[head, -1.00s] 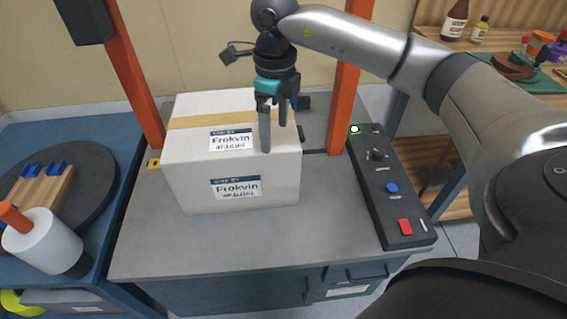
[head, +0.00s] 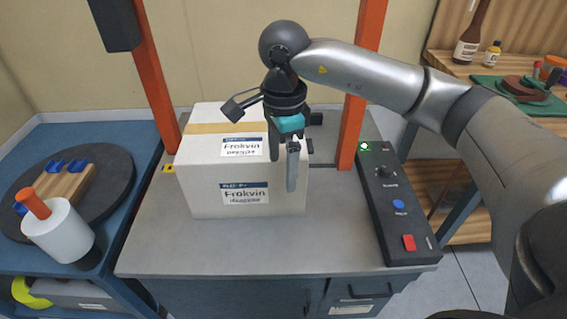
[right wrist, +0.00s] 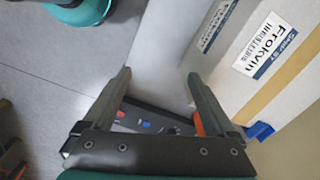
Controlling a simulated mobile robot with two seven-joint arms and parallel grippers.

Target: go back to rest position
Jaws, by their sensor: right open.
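My right gripper (head: 284,170) is open and empty. In the head view it hangs with its fingers downward in front of the right part of a white carton (head: 215,185) labelled "Frokvin". I cannot tell whether a finger touches the carton. In the right wrist view the two fingers of the gripper (right wrist: 157,95) are spread apart with nothing between them, and the carton (right wrist: 245,95) lies to their right. The carton is closed with tan tape along its top and sits on a grey worktop (head: 300,248). My left gripper is not in view.
Orange posts (head: 362,80) flank the carton. A dark control panel (head: 395,205) with a lit green lamp, blue and red buttons lies at right. A blue table (head: 115,165) at left carries a round black disc, a wooden block and a white roll (head: 58,232). Shelves with bottles (head: 472,35) stand at right.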

